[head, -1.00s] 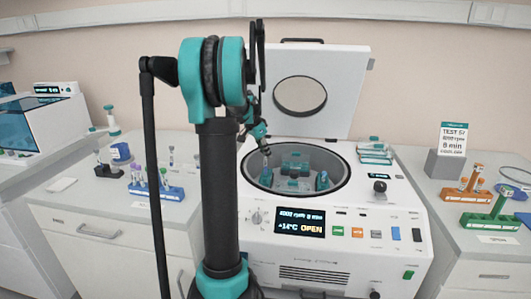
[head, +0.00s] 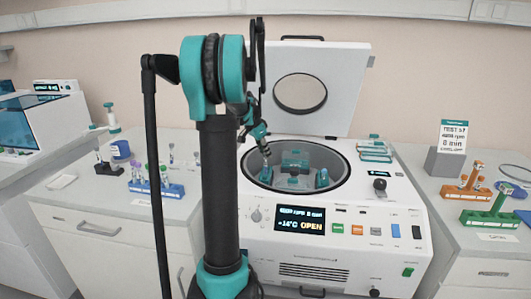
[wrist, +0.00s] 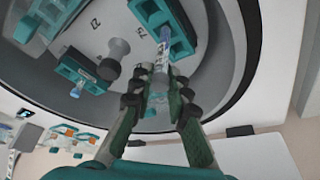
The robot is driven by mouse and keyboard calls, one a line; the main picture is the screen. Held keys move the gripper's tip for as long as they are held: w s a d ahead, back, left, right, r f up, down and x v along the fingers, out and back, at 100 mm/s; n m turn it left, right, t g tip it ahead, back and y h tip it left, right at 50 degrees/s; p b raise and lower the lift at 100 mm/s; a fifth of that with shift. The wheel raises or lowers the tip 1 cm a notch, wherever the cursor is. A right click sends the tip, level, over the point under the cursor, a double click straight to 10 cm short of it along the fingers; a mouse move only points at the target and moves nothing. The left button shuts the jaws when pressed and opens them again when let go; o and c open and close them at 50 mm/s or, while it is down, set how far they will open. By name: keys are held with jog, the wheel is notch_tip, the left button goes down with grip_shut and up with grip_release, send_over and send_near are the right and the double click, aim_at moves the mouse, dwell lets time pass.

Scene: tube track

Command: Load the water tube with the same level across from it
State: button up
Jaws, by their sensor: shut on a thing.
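My gripper (wrist: 160,92) is shut on a clear, bluish tube (wrist: 161,52). In the wrist view the tube's far end is at a teal rotor bucket (wrist: 152,14); I cannot tell whether it is inside a hole. A second teal bucket (wrist: 68,66) holds a tube with a blue end (wrist: 76,92). A grey hub (wrist: 113,48) stands between the buckets. In the head view my gripper (head: 266,150) is over the left of the open centrifuge bowl (head: 343,184). The held tube is too small there to make out, and liquid levels cannot be read.
The centrifuge lid (head: 335,90) stands raised behind the bowl. A blue rack (head: 172,190) with several tubes is on the left bench. Orange (head: 452,192) and green (head: 478,219) racks are on the right bench, near a sign (head: 453,136). The bowl rim surrounds my gripper.

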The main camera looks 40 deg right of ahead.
jog(key=shift+f, duration=0.15)
jog(key=shift+f, duration=0.35)
jog(key=shift+f, duration=0.35)
jog(key=shift+f, duration=0.35)
jog(key=shift+f, duration=0.55)
jog(key=o, duration=0.9)
jog(key=shift+r, duration=0.1)
